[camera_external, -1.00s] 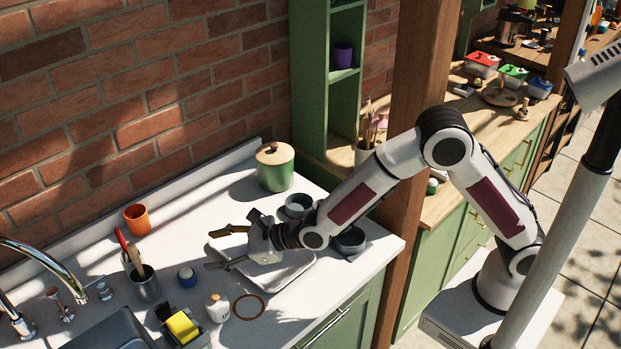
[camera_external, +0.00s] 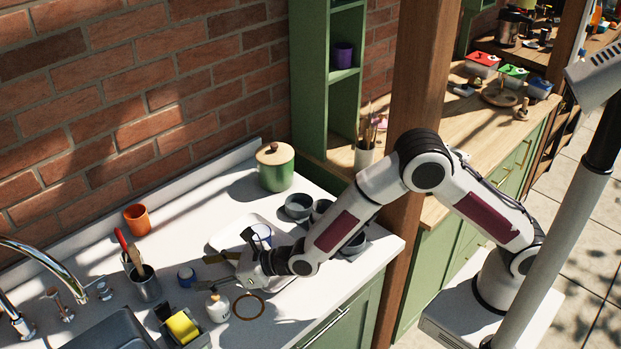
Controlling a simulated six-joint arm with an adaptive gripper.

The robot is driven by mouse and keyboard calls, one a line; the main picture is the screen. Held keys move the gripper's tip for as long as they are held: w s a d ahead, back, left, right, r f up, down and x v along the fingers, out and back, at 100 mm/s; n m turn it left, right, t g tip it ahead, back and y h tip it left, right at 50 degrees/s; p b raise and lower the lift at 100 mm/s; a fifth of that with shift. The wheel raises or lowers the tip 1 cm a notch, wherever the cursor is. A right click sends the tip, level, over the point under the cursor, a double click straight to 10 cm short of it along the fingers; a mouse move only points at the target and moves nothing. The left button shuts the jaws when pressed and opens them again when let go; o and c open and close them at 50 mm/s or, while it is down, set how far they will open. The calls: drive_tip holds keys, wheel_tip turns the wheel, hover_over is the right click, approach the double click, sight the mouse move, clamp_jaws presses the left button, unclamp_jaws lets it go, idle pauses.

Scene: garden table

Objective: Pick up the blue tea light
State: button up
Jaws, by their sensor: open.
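The blue tea light (camera_external: 186,277) is a small round blue thing with a paler top. It stands on the white counter, left of the tray and right of the utensil pot. My gripper (camera_external: 209,272) is open and empty, its two fingers spread and pointing left. The fingertips are just right of the tea light, apart from it in the picture. Their exact height above the counter is hard to tell.
A white-and-blue cup (camera_external: 261,233) stands by the white tray (camera_external: 226,236). A white bottle (camera_external: 218,309), a brown ring (camera_external: 248,306) and a yellow sponge (camera_external: 183,327) lie in front. A utensil pot (camera_external: 147,287) stands left of the tea light. Counter behind it is clear.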

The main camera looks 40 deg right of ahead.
sight(190, 275)
drive_tip(key=shift+x, duration=1)
drive_tip(key=shift+x, duration=2.55)
drive_tip(key=shift+d+f, duration=0.15)
drive_tip(key=c, duration=1.2)
